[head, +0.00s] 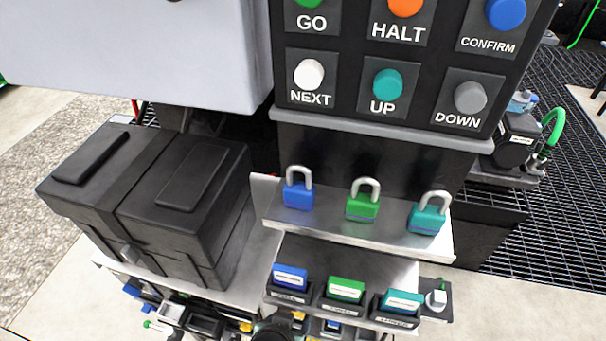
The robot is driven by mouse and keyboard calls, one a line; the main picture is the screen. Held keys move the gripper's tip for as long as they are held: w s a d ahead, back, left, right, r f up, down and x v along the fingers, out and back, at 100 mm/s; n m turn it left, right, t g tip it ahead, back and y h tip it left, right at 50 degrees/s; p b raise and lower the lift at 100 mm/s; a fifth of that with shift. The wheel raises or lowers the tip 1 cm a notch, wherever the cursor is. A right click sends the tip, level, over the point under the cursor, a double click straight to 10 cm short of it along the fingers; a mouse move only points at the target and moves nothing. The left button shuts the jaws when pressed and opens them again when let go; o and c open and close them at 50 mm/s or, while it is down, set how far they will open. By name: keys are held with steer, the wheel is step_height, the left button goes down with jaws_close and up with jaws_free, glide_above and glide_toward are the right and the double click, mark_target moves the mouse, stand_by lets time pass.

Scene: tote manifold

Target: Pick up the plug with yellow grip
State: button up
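Small yellow parts show low in the head view, one yellow piece (246,326) left of centre and another yellow piece (298,315) just right of it. Both are small and partly covered, so I cannot tell which, if either, is the grip of the plug. My gripper cannot be made out. A dark rounded shape at the bottom edge, between the yellow pieces, hides part of that area.
Blue, green and teal padlocks stand on a metal shelf (276,219). Labelled blue, green and teal blocks sit in dark holders below. A black case (85,205) stands at left. A button panel (345,85) overhangs the shelf. The bottom area is crowded with connectors.

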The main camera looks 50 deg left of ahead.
steer(key=shift+b+x, duration=0.9)
steer(key=shift+x, duration=5.05)
steer(key=shift+w, duration=0.1)
jaws_close()
